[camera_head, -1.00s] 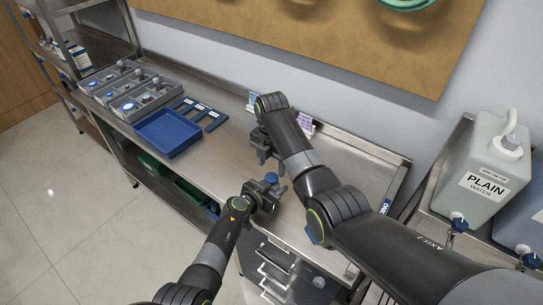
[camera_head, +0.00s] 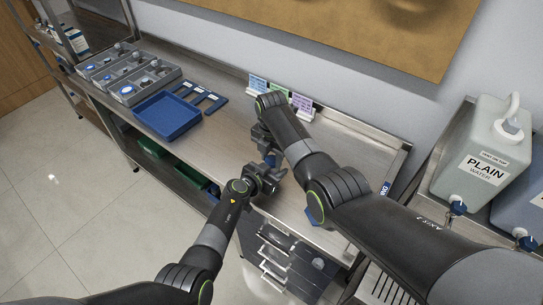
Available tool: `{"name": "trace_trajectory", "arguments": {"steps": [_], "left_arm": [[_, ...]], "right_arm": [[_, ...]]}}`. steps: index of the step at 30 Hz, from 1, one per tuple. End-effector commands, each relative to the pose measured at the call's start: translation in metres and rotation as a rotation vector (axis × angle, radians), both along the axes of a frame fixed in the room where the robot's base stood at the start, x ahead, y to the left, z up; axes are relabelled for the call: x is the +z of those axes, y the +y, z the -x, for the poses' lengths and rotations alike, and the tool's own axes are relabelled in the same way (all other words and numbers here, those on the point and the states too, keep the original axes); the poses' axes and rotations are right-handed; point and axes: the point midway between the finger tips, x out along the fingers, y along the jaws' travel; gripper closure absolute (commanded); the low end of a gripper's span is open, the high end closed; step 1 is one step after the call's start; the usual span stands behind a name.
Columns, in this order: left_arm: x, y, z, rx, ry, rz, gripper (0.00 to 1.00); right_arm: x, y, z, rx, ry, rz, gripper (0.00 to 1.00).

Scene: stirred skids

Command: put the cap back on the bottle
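A small blue piece (camera_head: 270,159), which looks like a cap, shows between my two grippers. I cannot tell whether it sits on a bottle; no bottle body can be made out. My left gripper (camera_head: 272,178) is just below the blue piece, over the front part of the steel worktop (camera_head: 226,136). My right gripper (camera_head: 262,142) is just above the blue piece, with its fingers pointing down. The fingers are small, dark and overlapping, so their opening and any grip are unclear.
A blue tray (camera_head: 166,117) stands on the left of the worktop, with grey compartment boxes (camera_head: 140,86) behind it and flat blue holders (camera_head: 203,98) beside it. Small coloured cards (camera_head: 301,103) stand at the back. A plain water container (camera_head: 482,150) stands at the right.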

Motion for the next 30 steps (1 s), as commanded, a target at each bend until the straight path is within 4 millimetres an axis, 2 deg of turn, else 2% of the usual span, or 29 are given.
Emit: {"name": "trace_trajectory", "arguments": {"steps": [3, 5, 15, 24, 25, 30], "left_arm": [[0.0, -0.0001, 0.0001, 0.0, 0.0, 0.0, 1.0], [-0.0001, -0.0001, 0.0002, 0.0, 0.0, 0.0, 1.0], [-0.0001, -0.0001, 0.0002, 0.0, 0.0, 0.0, 1.0], [-0.0002, -0.0003, 0.0003, -0.001, 0.0, 0.0, 1.0], [-0.0002, -0.0003, 0.0003, -0.001, 0.0, 0.0, 1.0], [-0.0002, -0.0003, 0.0003, -0.001, 0.0, 0.0, 1.0]], "right_arm": [[0.0002, 0.0001, -0.0002, 0.0, -0.001, 0.0, 0.91], [0.0002, 0.0001, -0.0002, -0.01, -0.001, -0.001, 0.91], [0.0002, 0.0003, -0.0003, -0.282, 0.0, -0.001, 0.92], [0.0003, 0.0003, -0.0004, -0.297, 0.0, -0.002, 0.92], [0.0003, 0.0003, -0.0004, -0.296, 0.0, -0.002, 0.62], [0.0002, 0.0003, -0.0002, -0.295, 0.0, -0.001, 0.42]]}}
